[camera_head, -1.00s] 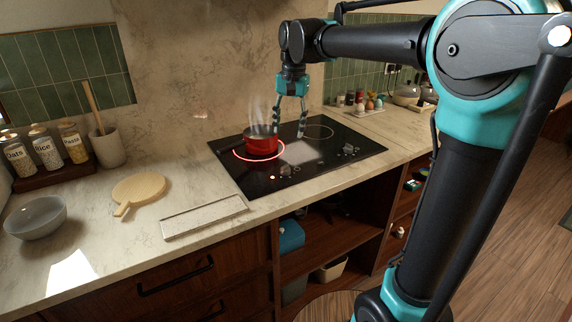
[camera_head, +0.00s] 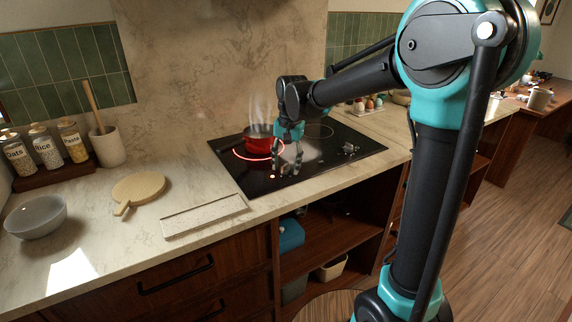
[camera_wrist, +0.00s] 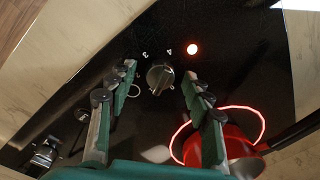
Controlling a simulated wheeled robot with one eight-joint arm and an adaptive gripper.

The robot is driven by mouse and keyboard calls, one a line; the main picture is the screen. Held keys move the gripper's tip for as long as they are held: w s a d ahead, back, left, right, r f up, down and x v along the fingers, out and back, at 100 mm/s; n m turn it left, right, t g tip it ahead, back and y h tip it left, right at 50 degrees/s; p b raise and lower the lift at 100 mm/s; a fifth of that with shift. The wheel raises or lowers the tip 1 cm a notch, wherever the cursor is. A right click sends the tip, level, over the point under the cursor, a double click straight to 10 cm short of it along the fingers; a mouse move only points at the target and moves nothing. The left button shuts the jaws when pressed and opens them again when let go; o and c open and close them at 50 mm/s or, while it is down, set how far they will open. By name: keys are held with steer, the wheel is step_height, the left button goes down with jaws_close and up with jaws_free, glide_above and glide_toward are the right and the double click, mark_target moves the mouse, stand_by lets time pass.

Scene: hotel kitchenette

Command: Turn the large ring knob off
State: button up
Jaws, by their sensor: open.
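A dark knob (camera_wrist: 160,78) with a raised grip and printed numbers beside it sits on the black cooktop (camera_head: 240,172). A red indicator light (camera_wrist: 193,48) glows near it. My gripper (camera_head: 286,170) is open, pointing down over the cooktop's front. In the wrist view its two fingers (camera_wrist: 160,72) stand on either side of the knob, apart from it, with nothing held. A red ring burner (camera_head: 238,154) glows around the base of a red pot (camera_head: 262,146), which steams. In the head view the gripper hides most of the near knob.
More knobs (camera_head: 349,148) sit at the cooktop's right; one also shows at the wrist view's lower left (camera_wrist: 45,155). The pot's dark handle (camera_wrist: 295,132) sticks out. A speckled tray (camera_head: 205,215), a round wooden board (camera_head: 140,187) and a grey bowl (camera_head: 37,217) lie to the left.

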steer(key=shift+c, duration=0.3)
steer(key=c, duration=1.1)
steer(key=shift+n, duration=0.3)
steer(key=n, duration=0.5)
steer(key=shift+w+n, duration=0.1)
steer(key=shift+n, duration=0.2)
steer(key=n, duration=0.5)
steer(key=shift+n+g, duration=0.3)
steer(key=shift+g, duration=0.1)
steer(key=o, duration=1.2)
steer(key=shift+c, duration=0.2)
